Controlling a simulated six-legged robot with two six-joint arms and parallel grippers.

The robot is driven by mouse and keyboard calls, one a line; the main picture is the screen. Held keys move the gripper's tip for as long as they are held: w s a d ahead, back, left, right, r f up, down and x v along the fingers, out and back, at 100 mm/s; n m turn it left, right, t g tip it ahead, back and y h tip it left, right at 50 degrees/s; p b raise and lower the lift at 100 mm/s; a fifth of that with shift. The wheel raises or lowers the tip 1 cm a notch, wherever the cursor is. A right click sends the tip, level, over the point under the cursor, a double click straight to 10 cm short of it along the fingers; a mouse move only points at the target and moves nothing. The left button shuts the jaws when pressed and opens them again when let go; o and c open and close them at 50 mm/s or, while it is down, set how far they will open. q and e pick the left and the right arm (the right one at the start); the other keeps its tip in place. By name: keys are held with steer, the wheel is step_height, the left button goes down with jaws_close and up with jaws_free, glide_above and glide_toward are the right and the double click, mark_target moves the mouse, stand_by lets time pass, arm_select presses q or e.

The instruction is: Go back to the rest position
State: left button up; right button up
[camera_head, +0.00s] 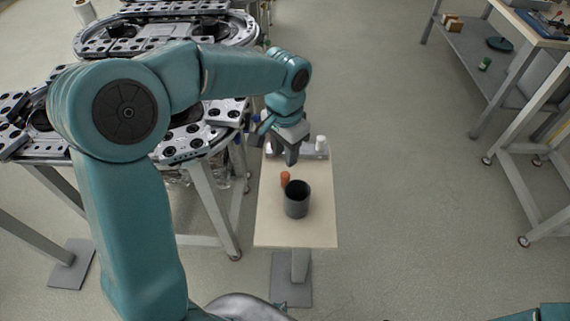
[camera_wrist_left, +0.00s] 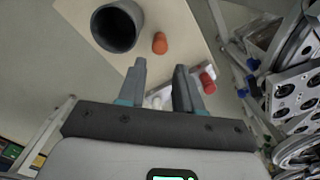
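My left gripper (camera_head: 291,158) hangs above the far part of a small pale table (camera_head: 270,225), pointing down. In the left wrist view its two fingers (camera_wrist_left: 160,85) stand apart with nothing between them. A dark grey cup (camera_head: 297,200) stands on the table in front of it, and it also shows in the left wrist view (camera_wrist_left: 118,27). An orange-red piece (camera_head: 285,179) lies beside the cup, apart from the fingers. My right gripper is not in view; only a bit of teal arm shows at the lower right corner of the head view.
A grey holder with a white-topped piece (camera_head: 321,144) sits at the table's far end. The metal ring track (camera_head: 165,30) is at the left and back. A shelf table (camera_head: 480,60) on wheels stands at the right. The floor between is clear.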

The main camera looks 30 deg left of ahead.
arm_select(q)
step_height(320, 180, up, 2)
stand_by(0.5)
steer(key=shift+s, duration=0.15)
